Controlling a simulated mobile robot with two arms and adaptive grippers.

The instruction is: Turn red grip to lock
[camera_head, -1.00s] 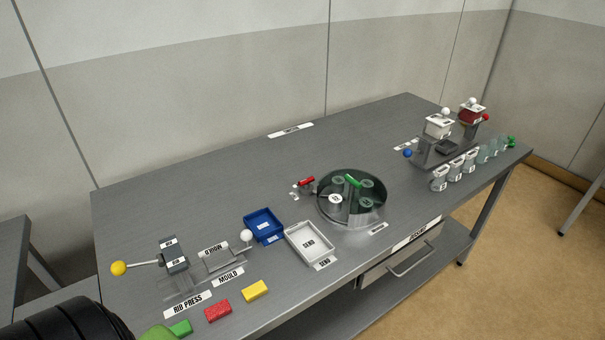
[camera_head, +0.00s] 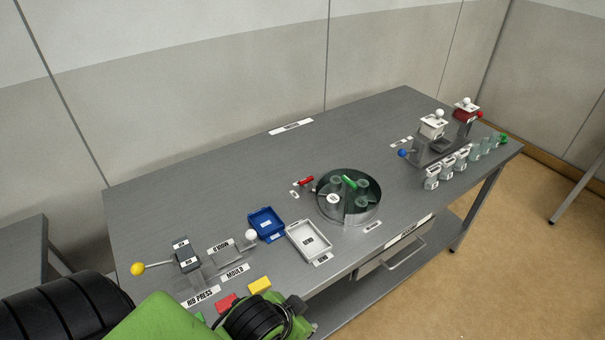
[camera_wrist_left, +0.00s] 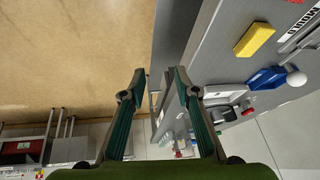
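A red grip (camera_head: 306,181) lies at the left rim of the round glass-like turntable (camera_head: 349,214) in the middle of the table. A second red handle (camera_head: 479,114) shows beside the red block at the far right; I cannot tell from the pictures which one the task means. My left arm reaches in at the lower left in the head view, low over the table's front edge; its fingertips are not clear there. In the left wrist view my left gripper (camera_wrist_left: 156,73) is open and empty, well apart from both red handles. My right gripper is not in view.
Near my left arm are a yellow block (camera_head: 259,285), a red block (camera_head: 227,302), the rib press with a yellow knob (camera_head: 138,269), a blue tray (camera_head: 266,223) and a white tray (camera_head: 327,241). Several cups (camera_head: 447,170) stand at the right. The back of the table is mostly clear.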

